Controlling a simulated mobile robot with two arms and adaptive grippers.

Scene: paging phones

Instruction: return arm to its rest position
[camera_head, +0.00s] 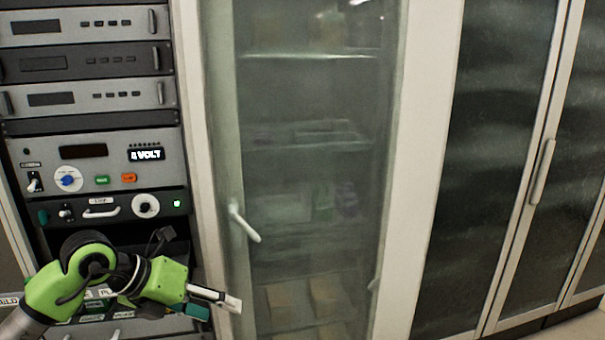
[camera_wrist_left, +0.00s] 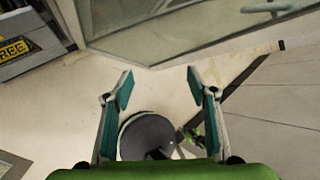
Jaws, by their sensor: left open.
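My left arm comes in from the lower left in the head view, green with dark joints, in front of the equipment rack (camera_head: 90,155). My left gripper (camera_head: 225,302) is near the foot of the rack, before the frame of the glass cabinet. In the left wrist view my left gripper (camera_wrist_left: 158,88) has its two teal-padded fingers spread wide, with nothing between them but pale floor. My right gripper is in neither view.
The glass cabinet (camera_head: 310,150) has a white handle (camera_head: 243,222) sticking out just above my left gripper. Dark-panelled doors (camera_head: 485,160) stand at the right.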

